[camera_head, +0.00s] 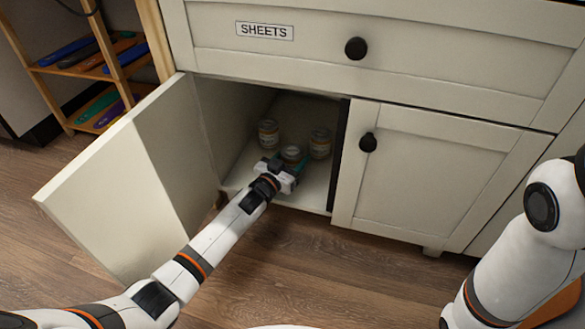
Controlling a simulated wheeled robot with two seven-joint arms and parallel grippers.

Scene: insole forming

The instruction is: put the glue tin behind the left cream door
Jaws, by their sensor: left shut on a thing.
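The left cream door (130,180) of the cabinet stands wide open, swung out to the left. My left gripper (288,164) reaches inside the compartment behind it. It is shut on a small tin with a pale label, the glue tin (291,153), near the compartment floor. I cannot tell whether this tin touches the floor. Two similar tins stand further in, one at the back left (268,134) and one at the right (320,143). My right arm shows at the right edge, but its gripper is out of view.
The right cream door (415,185) is closed, with a black knob (368,142). Above is a closed drawer labelled SHEETS (264,31). A wooden rack (95,55) holding several coloured insoles stands at the upper left. The wooden floor (330,255) in front is clear.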

